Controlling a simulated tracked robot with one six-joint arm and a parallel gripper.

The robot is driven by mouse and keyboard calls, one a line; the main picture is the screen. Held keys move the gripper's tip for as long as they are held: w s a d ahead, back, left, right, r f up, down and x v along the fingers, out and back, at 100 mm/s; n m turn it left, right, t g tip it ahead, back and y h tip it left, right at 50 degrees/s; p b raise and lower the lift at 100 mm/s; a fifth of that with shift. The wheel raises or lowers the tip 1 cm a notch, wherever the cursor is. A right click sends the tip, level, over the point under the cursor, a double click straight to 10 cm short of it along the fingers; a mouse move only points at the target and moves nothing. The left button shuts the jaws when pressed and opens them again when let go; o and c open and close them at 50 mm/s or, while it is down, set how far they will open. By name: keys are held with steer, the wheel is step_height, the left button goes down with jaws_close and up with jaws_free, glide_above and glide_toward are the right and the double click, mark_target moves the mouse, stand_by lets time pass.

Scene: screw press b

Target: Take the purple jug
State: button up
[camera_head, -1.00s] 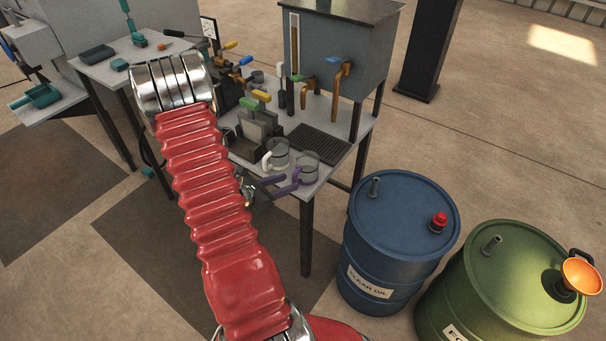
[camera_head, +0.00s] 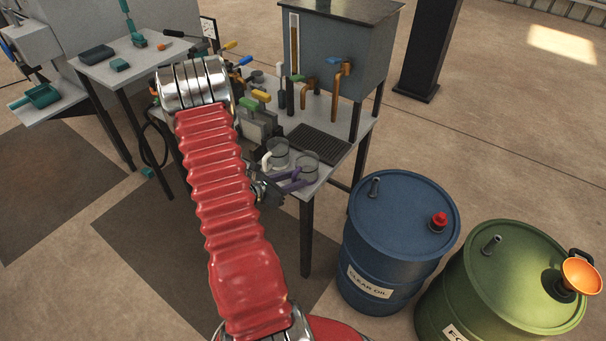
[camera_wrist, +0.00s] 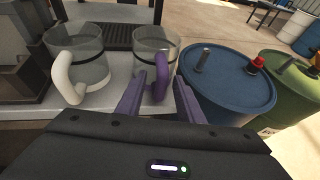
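The purple jug is a clear glass jug with a purple handle; it stands upright at the front corner of the small table in the head view (camera_head: 309,160). It also shows in the wrist view (camera_wrist: 152,45), its handle facing me. My gripper (camera_wrist: 159,86) is open, its two purple fingers pointing at the jug with the handle between them in the picture. I cannot tell whether they touch it. In the head view my gripper (camera_head: 290,183) is at the table's front edge, partly hidden by my arm.
A similar jug with a white handle (camera_wrist: 87,62) stands close on the left. A dark drip grate (camera_head: 319,141) and a tank with taps (camera_head: 338,55) are behind. A blue drum (camera_head: 403,226) and a green drum (camera_head: 515,275) stand to the right.

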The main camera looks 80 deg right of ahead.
jaws_close()
steer(key=shift+r, duration=0.1)
stand_by(0.4)
steer(key=shift+r, duration=4.9)
